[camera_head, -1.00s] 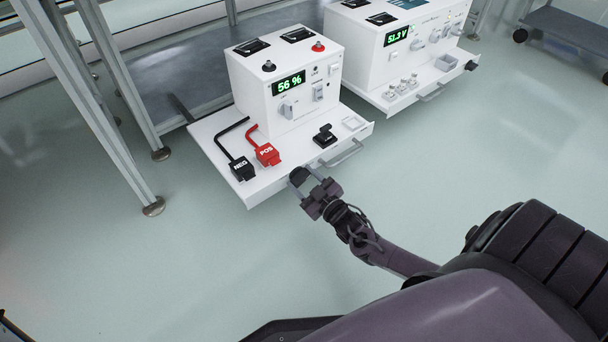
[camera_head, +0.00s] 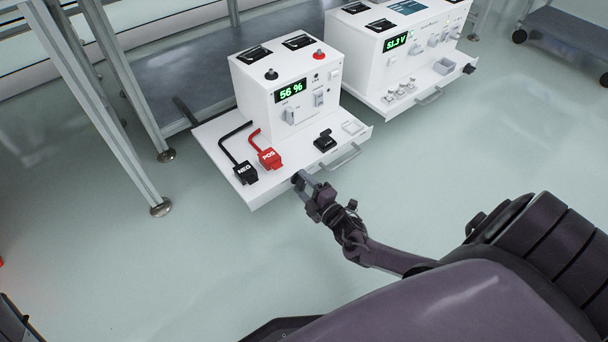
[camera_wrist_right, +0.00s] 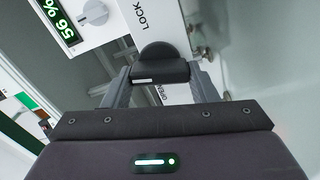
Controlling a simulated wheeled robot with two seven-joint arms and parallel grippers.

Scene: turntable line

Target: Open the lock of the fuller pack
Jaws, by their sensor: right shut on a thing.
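The pack with the green 56 % display (camera_head: 291,91) stands on a white tray at the left. A black lock knob sits at the tray's front edge; in the right wrist view the knob (camera_wrist_right: 158,72) shows a bar with a white mark. The word LOCK is printed on one side of it and OPEN, partly hidden, on the other. My right gripper (camera_head: 300,182) is shut on this knob; its fingers also flank the bar in the right wrist view (camera_wrist_right: 160,84). In the head view the gripper mostly hides the knob. My left gripper is not in view.
A second pack (camera_head: 369,70) reading 51.3 V stands behind to the right. The first tray carries black NEG (camera_head: 245,173) and red POS (camera_head: 270,159) connectors, a black switch (camera_head: 325,141) and a front handle (camera_head: 343,158). Metal frame legs (camera_head: 120,90) stand left. The floor in front is clear.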

